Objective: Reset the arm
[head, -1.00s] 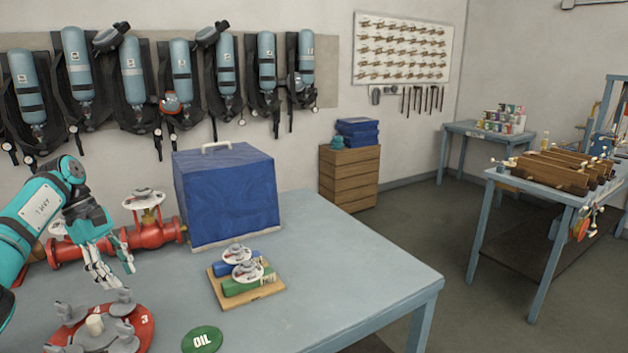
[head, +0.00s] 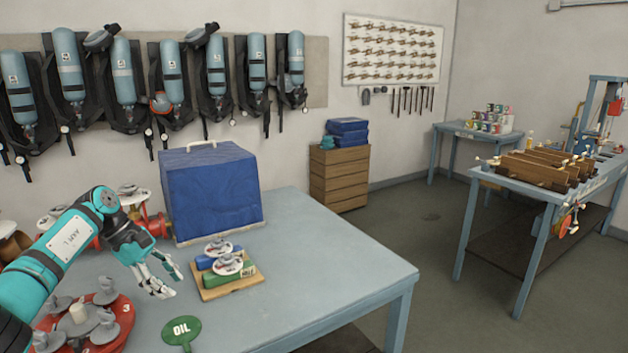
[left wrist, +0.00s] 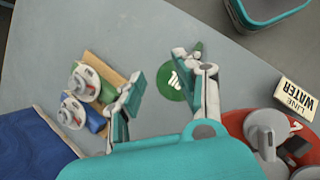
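My left gripper (head: 170,280) hangs over the blue-grey table, its fingers spread and nothing between them. It is left of the wooden board with the blue and green blocks and above the round green OIL sign (head: 182,330). In the left wrist view the open fingers (left wrist: 165,75) show, with the OIL sign (left wrist: 172,88) beyond them, partly covered by the right finger. The wooden board (left wrist: 110,68) lies to the left there. My right gripper is not in view.
A red disc (head: 122,337) with grey knobs is below my left arm. A blue covered box (head: 210,195) stands behind the board, beside a red valve pipe (head: 157,225). The table's right part (head: 330,260) is clear. A teal bin (left wrist: 240,14) and WATER LINE tag (left wrist: 297,100) show in the wrist view.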

